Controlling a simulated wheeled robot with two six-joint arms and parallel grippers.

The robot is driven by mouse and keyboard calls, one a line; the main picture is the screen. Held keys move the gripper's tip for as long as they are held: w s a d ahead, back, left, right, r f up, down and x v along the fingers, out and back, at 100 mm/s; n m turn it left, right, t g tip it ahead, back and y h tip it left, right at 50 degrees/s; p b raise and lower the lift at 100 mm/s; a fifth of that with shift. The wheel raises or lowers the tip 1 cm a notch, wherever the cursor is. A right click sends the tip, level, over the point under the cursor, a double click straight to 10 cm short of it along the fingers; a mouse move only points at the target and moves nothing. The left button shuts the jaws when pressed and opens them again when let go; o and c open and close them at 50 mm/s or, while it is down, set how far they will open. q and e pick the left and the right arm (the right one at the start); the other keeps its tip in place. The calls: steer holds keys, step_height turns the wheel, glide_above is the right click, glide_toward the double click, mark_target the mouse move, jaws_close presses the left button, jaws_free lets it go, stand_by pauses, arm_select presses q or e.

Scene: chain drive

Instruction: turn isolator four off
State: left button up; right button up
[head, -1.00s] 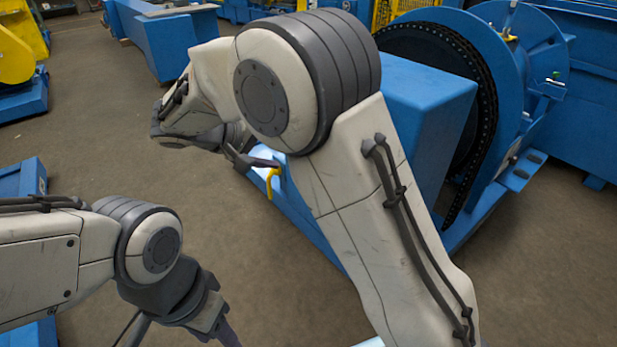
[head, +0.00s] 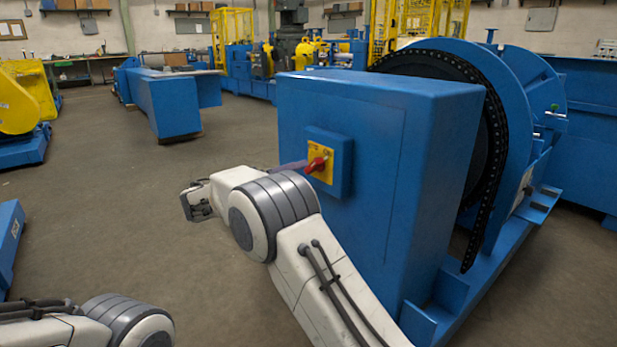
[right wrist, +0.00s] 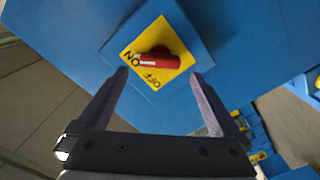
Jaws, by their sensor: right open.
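The isolator is a red rotary handle (head: 317,165) on a yellow plate (head: 327,154), on a small blue box on the front of a large blue cabinet. No number is readable on it. In the right wrist view the red handle (right wrist: 158,61) lies roughly level, its left end beside the ON mark; OFF is below it. My right gripper (right wrist: 160,76) is open and empty, its fingertips just below and to either side of the handle in that view. In the head view one finger shows beside the handle, and my arm hides part of the gripper. My left gripper is out of view.
The blue cabinet (head: 360,120) stands beside a large chain wheel with a black chain (head: 490,150) at the right. A blue bench (head: 172,105) and yellow machinery (head: 18,100) stand farther back. Open floor (head: 120,210) lies left of the cabinet.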

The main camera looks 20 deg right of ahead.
mark_target(310, 168)
steer(key=b+x, duration=0.1)
steer(key=x, duration=0.3)
steer(key=shift+d+f+b, duration=0.15)
steer(key=shift+d+b, duration=0.15)
steer(key=shift+b, duration=0.05)
steer(key=shift+w+d, duration=0.3)
steer(key=shift+d, duration=0.35)
steer(key=c, duration=1.2)
